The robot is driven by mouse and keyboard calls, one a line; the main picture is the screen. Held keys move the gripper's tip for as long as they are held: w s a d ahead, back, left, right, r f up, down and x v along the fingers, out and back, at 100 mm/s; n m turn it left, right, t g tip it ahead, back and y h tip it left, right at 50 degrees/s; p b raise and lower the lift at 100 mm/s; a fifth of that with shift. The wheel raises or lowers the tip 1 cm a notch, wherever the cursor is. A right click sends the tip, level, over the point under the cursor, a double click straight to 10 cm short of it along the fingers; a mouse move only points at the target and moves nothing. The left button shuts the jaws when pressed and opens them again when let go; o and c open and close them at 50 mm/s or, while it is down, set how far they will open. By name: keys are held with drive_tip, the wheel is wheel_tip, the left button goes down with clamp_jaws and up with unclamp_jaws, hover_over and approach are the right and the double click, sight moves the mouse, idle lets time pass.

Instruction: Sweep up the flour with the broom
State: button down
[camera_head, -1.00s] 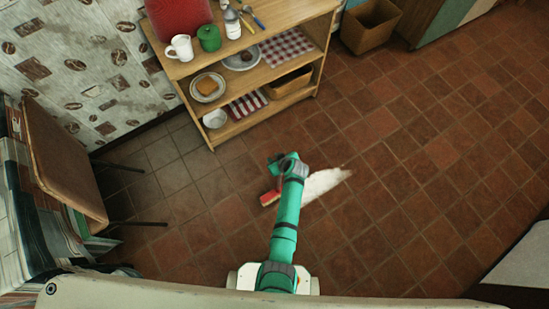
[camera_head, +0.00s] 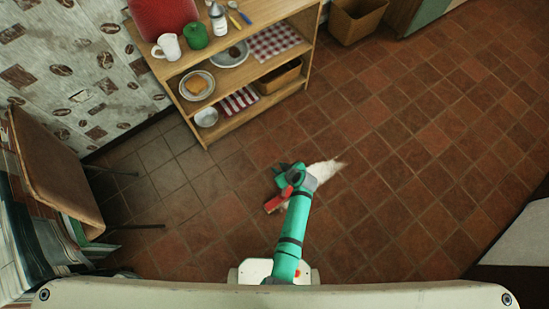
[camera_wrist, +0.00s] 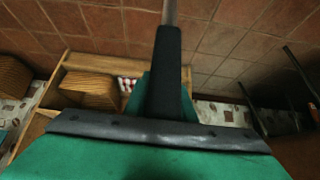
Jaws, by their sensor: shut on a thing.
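The flour (camera_head: 328,167) is a pale streak on the red-brown tiled floor, in the middle of the head view; my arm hides part of it. The broom's red part (camera_head: 274,204) shows just left of my arm, low by the floor, at the near left of the flour. I cannot tell whether it touches the flour. My gripper (camera_head: 290,177) is shut on the broom's handle. In the wrist view the handle's black grip (camera_wrist: 166,75) stands against my green gripper, and the shaft runs out of the top of the picture.
A wooden shelf unit (camera_head: 232,60) with a white mug, green pot and plates stands behind, to the left. A brown chair (camera_head: 62,165) stands at the left. A brown bin (camera_head: 356,20) is at the back.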

drive_tip(key=w+a+r, duration=0.3)
drive_tip(key=w+a, duration=0.1)
drive_tip(key=w, duration=0.2)
drive_tip(key=shift+w+a+r, duration=0.15)
drive_tip(key=shift+a+r, duration=0.1)
idle(1.2)
idle(1.0)
